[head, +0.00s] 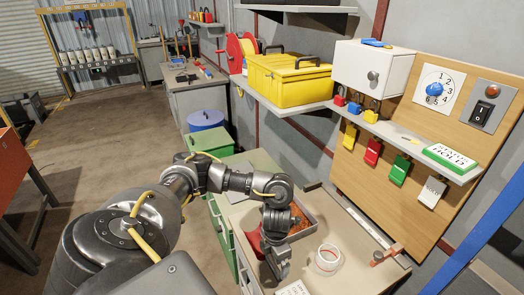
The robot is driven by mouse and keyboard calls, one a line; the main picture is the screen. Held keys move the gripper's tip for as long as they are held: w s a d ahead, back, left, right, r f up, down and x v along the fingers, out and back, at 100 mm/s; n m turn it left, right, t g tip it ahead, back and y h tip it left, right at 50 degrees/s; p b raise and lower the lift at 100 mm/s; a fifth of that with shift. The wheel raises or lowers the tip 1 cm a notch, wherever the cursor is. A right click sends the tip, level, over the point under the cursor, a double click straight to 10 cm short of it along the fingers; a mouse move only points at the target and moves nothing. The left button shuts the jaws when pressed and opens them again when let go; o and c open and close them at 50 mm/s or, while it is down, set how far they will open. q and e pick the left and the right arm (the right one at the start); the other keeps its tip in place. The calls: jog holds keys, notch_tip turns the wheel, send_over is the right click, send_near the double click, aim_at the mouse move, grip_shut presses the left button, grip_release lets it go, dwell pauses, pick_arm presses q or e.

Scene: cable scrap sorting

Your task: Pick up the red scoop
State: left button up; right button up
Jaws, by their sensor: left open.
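The red scoop (254,242) shows only in part, as a red shape just left of my left gripper on the workbench. My gripper and wrist hide the rest of it. My left gripper (278,268) points down over the bench, close beside the scoop, and is open. I cannot tell whether its fingers touch the scoop. My right gripper is out of view.
A grey tray (318,224) with orange-brown scrap lies behind the gripper. A clear round container (327,259) stands to its right, with a white card (294,288) in front.

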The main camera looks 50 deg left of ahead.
aim_at(274, 264)
pick_arm(q)
jog(key=shift+a+f+p, duration=0.1)
jog(key=shift+f+p, duration=0.4)
jog(key=shift+f, duration=2.2)
jog(key=c, duration=1)
